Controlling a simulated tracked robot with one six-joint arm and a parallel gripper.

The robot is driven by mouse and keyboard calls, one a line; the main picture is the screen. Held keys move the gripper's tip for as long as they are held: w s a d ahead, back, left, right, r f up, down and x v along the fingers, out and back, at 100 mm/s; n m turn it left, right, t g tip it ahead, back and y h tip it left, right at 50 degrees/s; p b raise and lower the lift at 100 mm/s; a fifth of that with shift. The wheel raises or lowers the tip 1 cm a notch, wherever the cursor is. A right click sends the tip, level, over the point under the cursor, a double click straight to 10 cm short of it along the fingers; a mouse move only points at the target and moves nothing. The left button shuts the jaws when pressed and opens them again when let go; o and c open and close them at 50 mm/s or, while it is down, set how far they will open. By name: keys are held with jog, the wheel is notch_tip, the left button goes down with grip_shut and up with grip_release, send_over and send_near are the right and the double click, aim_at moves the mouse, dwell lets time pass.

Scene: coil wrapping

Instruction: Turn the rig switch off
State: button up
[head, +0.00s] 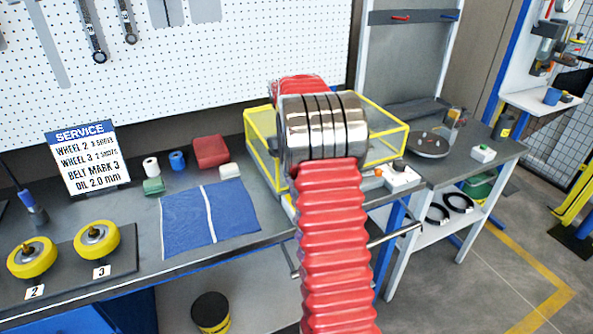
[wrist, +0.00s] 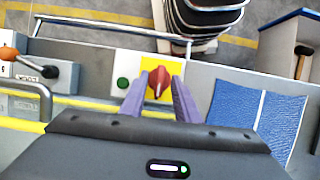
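The rig switch (wrist: 158,82) is a red knob on a yellow plate, seen in the wrist view. Its long grip points roughly up and down in the picture. A green round button or lamp (wrist: 122,83) sits left of it on the same light panel. My gripper (wrist: 159,79) has one purple-grey finger on each side of the red knob, with a gap showing on both sides. Nothing is held. I cannot tell how far the fingertips are above the panel. In the head view my arm hides the switch and gripper.
A yellow-framed clear guard (head: 262,158) stands behind my wrist. A blue cloth (head: 235,205), a service sign (head: 87,160) and two yellow wheels (head: 97,241) lie left. A metal rail (wrist: 100,28) runs along the bench edge.

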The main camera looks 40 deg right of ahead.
jog(key=v, duration=1.3)
jog(key=shift+w+r, duration=0.2)
dwell(0.3)
jog(key=s+a+r+n+t+h, duration=0.1)
jog(key=s+a+r+t, duration=0.15)
jog(key=a, duration=0.65)
jog(key=s+a+r+n+t+h, duration=0.15)
jog(key=s+a+r, duration=0.25)
jog(key=a, duration=0.6)
jog(key=s+a+f+t, duration=0.3)
jog(key=s+a+f, duration=0.2)
jog(key=s+a, duration=0.2)
jog(key=s+a+f+t+y, duration=0.1)
jog(key=s+a+f+t, duration=0.1)
jog(key=s+a+f, duration=0.3)
jog(key=s+a, duration=0.1)
jog(key=s, duration=0.3)
jog(key=shift+a+t, duration=0.4)
